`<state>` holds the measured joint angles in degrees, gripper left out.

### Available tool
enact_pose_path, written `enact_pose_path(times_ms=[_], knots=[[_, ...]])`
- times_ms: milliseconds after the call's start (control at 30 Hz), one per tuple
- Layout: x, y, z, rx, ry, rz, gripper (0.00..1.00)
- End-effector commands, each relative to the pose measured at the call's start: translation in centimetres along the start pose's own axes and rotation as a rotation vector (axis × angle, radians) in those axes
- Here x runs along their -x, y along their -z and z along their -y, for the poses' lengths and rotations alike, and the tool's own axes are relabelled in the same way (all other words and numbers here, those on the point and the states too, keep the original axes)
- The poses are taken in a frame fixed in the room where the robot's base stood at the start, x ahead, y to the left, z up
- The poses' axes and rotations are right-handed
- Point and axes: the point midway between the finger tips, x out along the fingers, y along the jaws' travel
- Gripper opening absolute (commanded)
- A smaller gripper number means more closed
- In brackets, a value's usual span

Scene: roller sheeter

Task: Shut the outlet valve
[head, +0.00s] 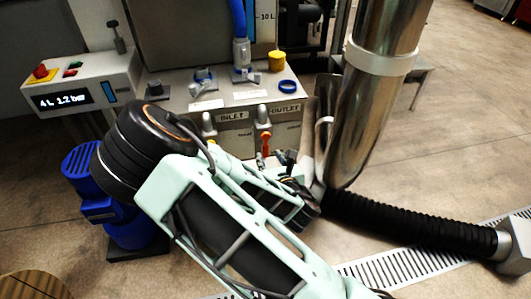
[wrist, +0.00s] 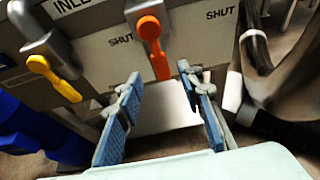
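The outlet valve has an orange lever (head: 265,143) under the OUTLET label on the machine front. In the wrist view the orange lever (wrist: 157,50) hangs down from its round pivot, with a SHUT mark (wrist: 220,14) to its right. My gripper (wrist: 159,78) is open, its blue-padded fingers to either side of and below the lever's lower end. I cannot tell whether either finger touches the lever. In the head view my gripper (head: 283,160) is partly hidden by my arm, just right of the lever.
The inlet valve's yellow lever (wrist: 55,80) points down and right, left of the outlet. A shiny metal duct (head: 378,100) stands close on the right, joined to a black hose (head: 410,222). A blue pump (head: 80,165) sits at the left. A control box (head: 85,90) reads 4 L, 1.2 bar.

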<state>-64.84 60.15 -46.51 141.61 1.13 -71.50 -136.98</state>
Motion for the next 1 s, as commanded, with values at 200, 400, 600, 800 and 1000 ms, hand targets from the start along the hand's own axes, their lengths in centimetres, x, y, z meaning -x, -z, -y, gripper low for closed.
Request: enact_pose_path(times_ms=[200, 400, 600, 800, 1000], knots=[[-4.3, 0.2, 0.0, -0.001, 0.000, -0.001, 0.34], [-6.6, 0.1, 0.1, -0.002, 0.001, -0.002, 0.34], [-7.3, 0.1, 0.1, -0.002, 0.001, -0.002, 0.34], [-7.3, 0.0, 0.1, -0.002, 0.001, -0.002, 0.34], [-7.3, 0.0, 0.1, -0.002, 0.001, -0.002, 0.12]])
